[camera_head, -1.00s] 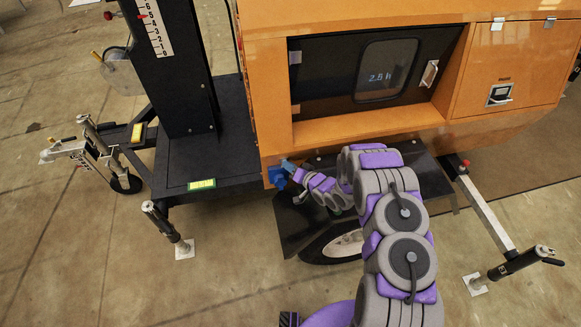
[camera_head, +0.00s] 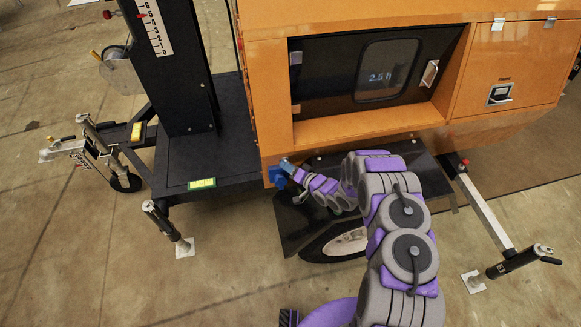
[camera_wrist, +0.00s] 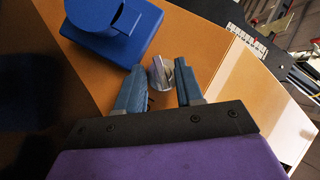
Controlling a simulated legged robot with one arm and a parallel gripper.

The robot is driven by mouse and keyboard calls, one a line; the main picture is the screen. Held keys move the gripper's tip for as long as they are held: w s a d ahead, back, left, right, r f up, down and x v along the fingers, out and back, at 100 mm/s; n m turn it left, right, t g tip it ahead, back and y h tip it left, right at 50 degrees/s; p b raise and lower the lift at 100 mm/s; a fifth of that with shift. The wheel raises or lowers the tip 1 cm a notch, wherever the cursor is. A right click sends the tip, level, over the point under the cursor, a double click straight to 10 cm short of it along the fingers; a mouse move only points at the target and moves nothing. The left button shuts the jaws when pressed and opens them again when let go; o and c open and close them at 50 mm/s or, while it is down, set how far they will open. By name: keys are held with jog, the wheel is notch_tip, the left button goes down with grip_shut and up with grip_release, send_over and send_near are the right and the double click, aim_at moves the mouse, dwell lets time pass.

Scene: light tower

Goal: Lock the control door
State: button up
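The black control door (camera_head: 335,80) sits in the orange cabinet's recess in the head view. It has a window (camera_head: 386,72) with a lit reading and a pale handle (camera_head: 429,73) at its right side. It looks closed; its lock state cannot be told. My gripper (camera_head: 287,166) is low at the cabinet's lower left corner, away from the door. In the wrist view my gripper (camera_wrist: 159,66) is open, its fingers apart on either side of a grey knob (camera_wrist: 160,74) on the orange panel. I cannot tell whether they touch it.
A blue fitting (camera_wrist: 115,28) sticks out close to the knob; it also shows in the head view (camera_head: 275,176). A black mast (camera_head: 175,70) stands left of the orange cabinet (camera_head: 345,132). An outrigger (camera_head: 490,210) reaches the floor at right. The front floor is open.

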jog(key=shift+r, duration=0.15)
jog(key=p+v, duration=0.3)
jog(key=v, duration=1.4)
jog(key=shift+s+d, duration=0.1)
jog(key=shift+d, duration=0.1)
